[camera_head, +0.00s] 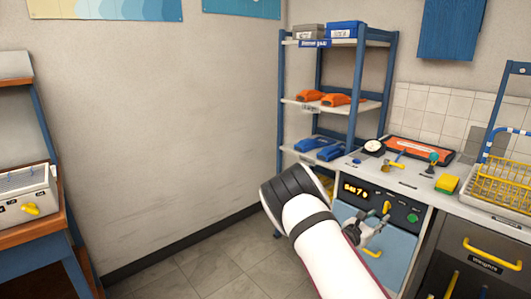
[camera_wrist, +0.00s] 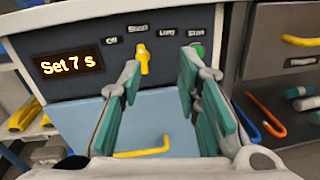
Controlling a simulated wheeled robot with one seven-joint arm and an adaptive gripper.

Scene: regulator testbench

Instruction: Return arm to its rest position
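My gripper (camera_head: 372,232) is in front of the testbench panel in the head view, with my white arm reaching in from the bottom. In the wrist view my gripper (camera_wrist: 155,95) has its two teal-padded fingers spread apart with nothing between them. Beyond them is the dark control panel (camera_wrist: 115,48) with a lit display (camera_wrist: 67,64) reading "Set 7 s". A yellow knob (camera_wrist: 143,60) points roughly upward below the labels. A green button (camera_wrist: 197,50) sits to its right, partly behind a finger.
A blue door with a yellow handle (camera_wrist: 142,152) lies below the panel. The counter (camera_head: 400,171) holds a gauge (camera_head: 374,147), a yellow sponge (camera_head: 447,184) and a yellow rack (camera_head: 503,184). A blue shelf (camera_head: 284,100) stands behind. The floor (camera_head: 205,270) to the left is clear.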

